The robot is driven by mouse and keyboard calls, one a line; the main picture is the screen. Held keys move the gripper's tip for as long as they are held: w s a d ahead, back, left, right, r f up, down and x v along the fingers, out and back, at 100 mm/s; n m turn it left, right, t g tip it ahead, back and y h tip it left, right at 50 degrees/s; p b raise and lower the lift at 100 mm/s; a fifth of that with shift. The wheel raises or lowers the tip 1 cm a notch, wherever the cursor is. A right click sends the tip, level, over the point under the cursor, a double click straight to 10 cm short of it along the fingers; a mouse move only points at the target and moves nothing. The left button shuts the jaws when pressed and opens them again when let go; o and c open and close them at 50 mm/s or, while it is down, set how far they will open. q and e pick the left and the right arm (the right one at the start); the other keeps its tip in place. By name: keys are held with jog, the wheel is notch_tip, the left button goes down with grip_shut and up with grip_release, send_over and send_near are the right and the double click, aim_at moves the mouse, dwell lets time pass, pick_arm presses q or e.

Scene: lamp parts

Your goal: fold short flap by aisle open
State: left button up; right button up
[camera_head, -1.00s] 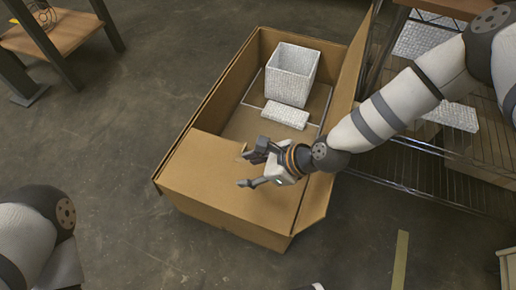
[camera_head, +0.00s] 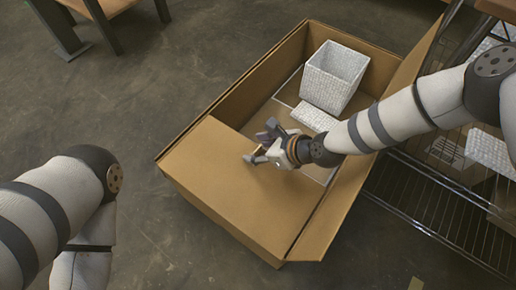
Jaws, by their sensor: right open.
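A large brown cardboard box (camera_head: 172,160) stands on the floor. Its near short flap (camera_head: 215,180) lies folded inward, level over the near end of the box. The long flap (camera_head: 345,200) on the right side stands outward and up beside the shelf rack. My right gripper (camera_head: 256,146) is open above the inner edge of the short flap, its fingers pointing left. Whether it touches the flap I cannot tell. My left arm (camera_head: 60,210) comes in at the lower left, and its gripper is out of the picture.
Inside the box are a white textured bin (camera_head: 333,77) and a flat white piece (camera_head: 312,116). A wire shelf rack (camera_head: 440,205) stands close on the right. A wooden-topped stand (camera_head: 95,8) is at the upper left. The floor left of the box is clear.

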jog(key=shift+w+a+f, duration=0.15)
jog(key=shift+a+f, duration=0.05)
jog(key=shift+c, duration=0.5)
grip_shut()
jog(key=shift+r, duration=0.15)
